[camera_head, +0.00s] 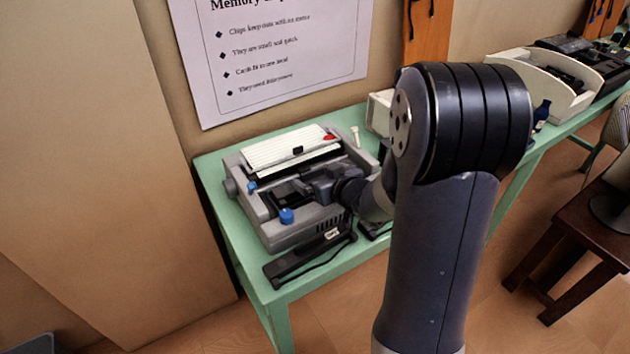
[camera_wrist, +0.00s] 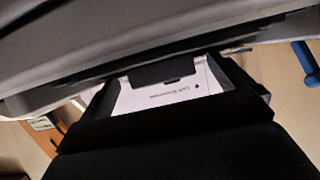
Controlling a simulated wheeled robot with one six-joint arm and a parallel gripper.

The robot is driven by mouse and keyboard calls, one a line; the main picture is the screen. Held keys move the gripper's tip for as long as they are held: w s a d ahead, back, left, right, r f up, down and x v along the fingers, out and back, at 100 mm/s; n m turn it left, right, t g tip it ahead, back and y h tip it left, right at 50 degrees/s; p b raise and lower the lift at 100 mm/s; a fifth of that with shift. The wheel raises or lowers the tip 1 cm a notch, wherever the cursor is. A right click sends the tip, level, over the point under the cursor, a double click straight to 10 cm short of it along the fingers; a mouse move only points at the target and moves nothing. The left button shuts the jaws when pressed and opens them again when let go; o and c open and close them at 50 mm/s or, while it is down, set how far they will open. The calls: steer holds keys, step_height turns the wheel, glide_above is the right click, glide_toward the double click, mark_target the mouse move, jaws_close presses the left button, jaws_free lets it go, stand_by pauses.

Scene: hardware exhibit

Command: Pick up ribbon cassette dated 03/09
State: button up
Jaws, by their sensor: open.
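A long dark cassette-like piece (camera_head: 300,256) lies on the green table's front edge, in front of a grey printer (camera_head: 285,234). It bears a small pale label (camera_head: 332,233), too small to read. Another dark piece (camera_head: 376,229) lies to its right, mostly hidden by my arm. My gripper (camera_head: 294,194) is over the printer's open middle, and its tips are hard to make out there. In the wrist view my gripper (camera_wrist: 172,88) is open, its two dark fingers apart. A dark block (camera_wrist: 165,72) shows between them; I cannot tell whether it is a cassette or touches them.
The printer has blue knobs (camera_head: 287,215) and a white top cover (camera_head: 290,146). A sign (camera_head: 270,60) hangs on the wall behind. The green table (camera_head: 212,175) runs to the right, with a cream tray (camera_head: 530,75) farther along. A dark stool (camera_head: 575,215) stands at right.

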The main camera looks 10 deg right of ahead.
steer(key=shift+c, duration=0.2)
steer(key=c, duration=1.1)
steer(key=shift+o, duration=0.2)
steer(key=shift+r, duration=0.15)
